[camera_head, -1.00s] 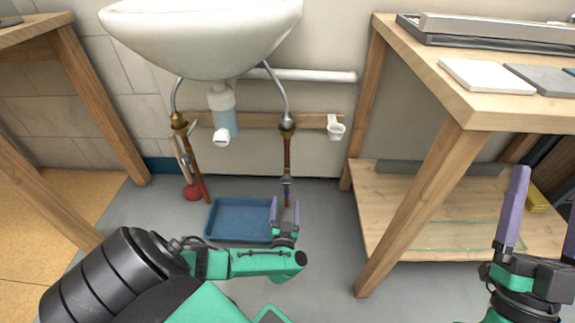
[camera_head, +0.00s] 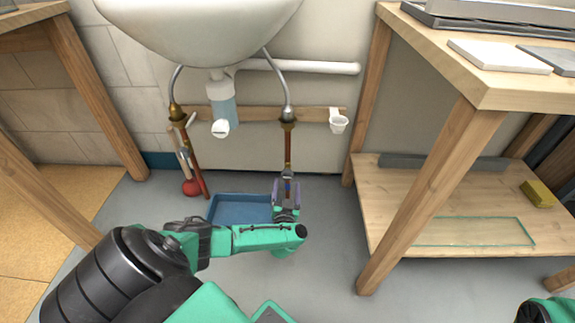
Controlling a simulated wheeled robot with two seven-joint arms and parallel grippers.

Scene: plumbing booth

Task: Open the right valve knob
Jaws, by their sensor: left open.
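Two copper supply pipes come down under the white sink. On the right pipe (camera_head: 288,147), the right valve knob (camera_head: 288,175) is a small dark part low down, partly hidden by my left gripper. My left gripper (camera_head: 287,184), with purple fingers, is open and points toward the wall, its fingertips around or just in front of the valve. I cannot tell whether it touches the knob. My right gripper is out of the picture; only a green and black part of my right arm shows at the bottom right corner.
A blue tray (camera_head: 238,208) lies on the floor left of my left gripper. The sink (camera_head: 198,30) hangs above. A wooden bench (camera_head: 478,88) with a lower shelf stands at the right; open floor lies between.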

